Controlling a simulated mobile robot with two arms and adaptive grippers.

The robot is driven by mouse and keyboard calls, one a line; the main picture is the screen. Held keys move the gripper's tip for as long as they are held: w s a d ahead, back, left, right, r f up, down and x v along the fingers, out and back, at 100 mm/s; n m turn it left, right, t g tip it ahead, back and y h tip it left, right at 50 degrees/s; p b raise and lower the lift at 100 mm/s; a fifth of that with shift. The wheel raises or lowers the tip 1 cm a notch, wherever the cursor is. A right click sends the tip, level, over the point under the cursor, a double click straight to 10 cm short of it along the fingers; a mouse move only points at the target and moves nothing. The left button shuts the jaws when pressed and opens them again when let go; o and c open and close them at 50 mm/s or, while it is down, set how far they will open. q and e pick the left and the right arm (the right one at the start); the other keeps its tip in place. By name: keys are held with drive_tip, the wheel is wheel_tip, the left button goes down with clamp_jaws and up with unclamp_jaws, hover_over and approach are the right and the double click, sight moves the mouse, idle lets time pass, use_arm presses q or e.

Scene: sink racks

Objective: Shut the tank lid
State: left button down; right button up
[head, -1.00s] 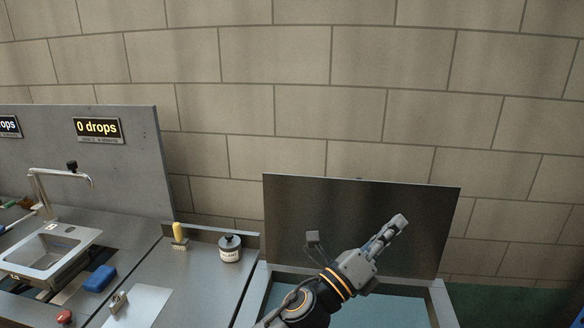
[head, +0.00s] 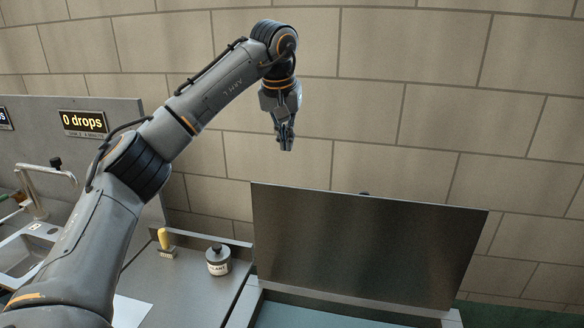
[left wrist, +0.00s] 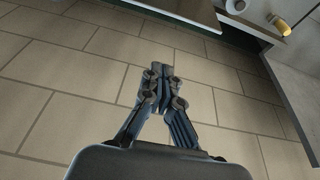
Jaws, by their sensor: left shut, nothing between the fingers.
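The tank lid (head: 362,245) is a dark flat panel standing open and nearly upright at the back of the tank. The tank (head: 290,316) shows its grey rim and a blue-green inside at the bottom of the head view. My left gripper (head: 286,147) is shut and empty. It points down, above the lid's upper left corner and in front of the wall in the picture, with no visible contact with the lid. The left wrist view also shows the closed fingers (left wrist: 162,85). My right gripper is not in view.
A labelled jar (head: 218,262) and a yellow-handled brush (head: 165,245) stand on the counter left of the tank. A sink (head: 22,254) with a faucet (head: 45,182) is at the far left. The brick wall (head: 420,110) rises behind.

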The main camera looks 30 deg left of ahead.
use_arm(q)
wheel_tip(320, 180, down, 9)
drive_tip(key=s+p, duration=0.1)
drive_tip(key=p, duration=0.3)
idle(0.4)
drive_tip(key=shift+d+f, duration=0.1)
drive_tip(key=shift+s, duration=0.1)
